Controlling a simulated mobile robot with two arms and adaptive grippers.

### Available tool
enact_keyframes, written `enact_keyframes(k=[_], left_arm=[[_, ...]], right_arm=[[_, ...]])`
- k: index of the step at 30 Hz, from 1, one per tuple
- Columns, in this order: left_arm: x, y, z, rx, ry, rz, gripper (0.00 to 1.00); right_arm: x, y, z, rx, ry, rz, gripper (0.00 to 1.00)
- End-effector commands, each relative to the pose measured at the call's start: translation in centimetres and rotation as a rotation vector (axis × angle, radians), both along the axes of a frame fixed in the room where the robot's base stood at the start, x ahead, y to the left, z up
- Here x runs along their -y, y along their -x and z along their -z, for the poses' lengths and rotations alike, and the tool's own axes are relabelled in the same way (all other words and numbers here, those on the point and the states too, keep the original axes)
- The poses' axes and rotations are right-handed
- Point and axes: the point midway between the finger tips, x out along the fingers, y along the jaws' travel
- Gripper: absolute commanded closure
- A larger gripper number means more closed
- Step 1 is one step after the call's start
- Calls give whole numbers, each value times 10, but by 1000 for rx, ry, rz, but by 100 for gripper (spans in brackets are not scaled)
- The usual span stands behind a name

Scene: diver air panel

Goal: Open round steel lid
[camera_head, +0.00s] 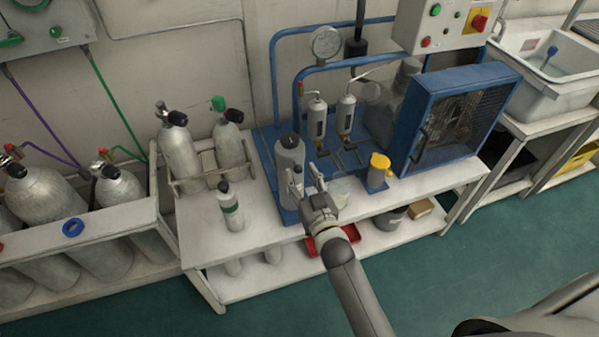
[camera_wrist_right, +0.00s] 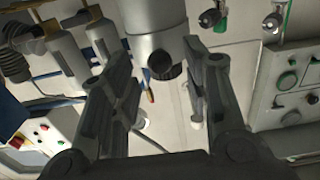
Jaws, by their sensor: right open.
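A grey steel cylinder (camera_head: 290,160) with a dark rounded top (camera_head: 289,141) stands upright on the blue base at the middle of the bench. My right gripper (camera_head: 306,178) is open and empty, in front of the cylinder. In the right wrist view the picture is upside down; the cylinder (camera_wrist_right: 150,18) shows beyond and between the open fingers (camera_wrist_right: 155,48), with a dark round knob (camera_wrist_right: 161,65) at its end. I see no clear contact. My left gripper is not in view.
A green-banded bottle (camera_head: 231,208) stands left of the cylinder, with gas cylinders (camera_head: 180,152) in a rack behind. A red tray (camera_head: 333,240) is on the lower shelf.

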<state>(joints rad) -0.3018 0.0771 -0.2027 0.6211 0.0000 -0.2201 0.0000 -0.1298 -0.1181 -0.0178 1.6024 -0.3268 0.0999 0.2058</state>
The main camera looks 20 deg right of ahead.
Motion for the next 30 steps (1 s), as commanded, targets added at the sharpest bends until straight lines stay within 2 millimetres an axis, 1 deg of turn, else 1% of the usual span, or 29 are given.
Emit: enact_keyframes(k=[1,3,6,15,16,26,30], left_arm=[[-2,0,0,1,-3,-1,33],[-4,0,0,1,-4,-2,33],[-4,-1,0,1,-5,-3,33],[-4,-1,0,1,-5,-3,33],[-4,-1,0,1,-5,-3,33],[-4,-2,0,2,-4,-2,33],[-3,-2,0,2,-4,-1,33]], right_arm=[[0,-7,0,1,0,0,57],[0,-13,0,-1,0,1,57],[0,-19,1,-2,0,1,57],[-1,-21,1,-2,0,0,57],[-1,-21,1,-2,0,0,58],[-1,-21,1,-2,0,0,100],[-1,-21,1,-2,0,0,100]])
